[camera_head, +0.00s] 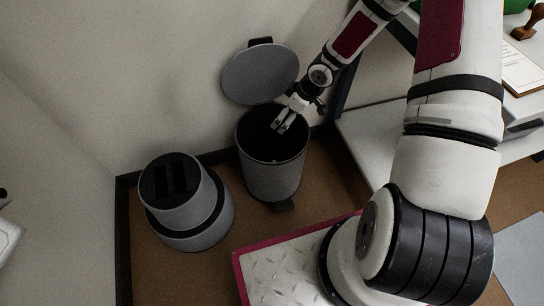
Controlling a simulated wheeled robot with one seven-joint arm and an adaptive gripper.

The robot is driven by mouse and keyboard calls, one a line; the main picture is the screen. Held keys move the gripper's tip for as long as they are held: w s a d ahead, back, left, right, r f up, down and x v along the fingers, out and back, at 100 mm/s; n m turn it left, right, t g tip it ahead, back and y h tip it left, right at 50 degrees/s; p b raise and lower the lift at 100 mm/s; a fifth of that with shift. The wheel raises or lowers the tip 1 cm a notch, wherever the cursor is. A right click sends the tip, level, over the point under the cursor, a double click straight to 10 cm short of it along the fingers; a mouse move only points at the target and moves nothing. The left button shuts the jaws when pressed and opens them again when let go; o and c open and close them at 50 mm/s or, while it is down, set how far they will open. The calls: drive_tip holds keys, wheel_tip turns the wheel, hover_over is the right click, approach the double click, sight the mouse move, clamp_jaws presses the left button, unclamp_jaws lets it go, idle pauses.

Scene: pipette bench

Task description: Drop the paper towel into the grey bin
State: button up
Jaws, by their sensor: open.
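The grey bin (272,176) stands on the brown floor against the wall, with its round lid (260,74) raised and tilted back. My gripper (282,128) points down over the bin's dark opening, with its fingertips at or just inside the rim. The fingers are apart, and I see nothing between them. The paper towel does not show in this view. The inside of the bin is too dark to tell what is in it.
A second grey container (190,215) with a slotted dark top stands to the left of the bin. A white bench (372,140) with a clipboard (522,72) and a wooden-handled stamp (528,22) is on the right. Walls close off the back and left.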

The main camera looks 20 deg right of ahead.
drive_tip(key=v, duration=0.4)
drive_tip(key=shift+s+d+r, duration=0.1)
drive_tip(key=shift+r, duration=0.15)
idle(0.3)
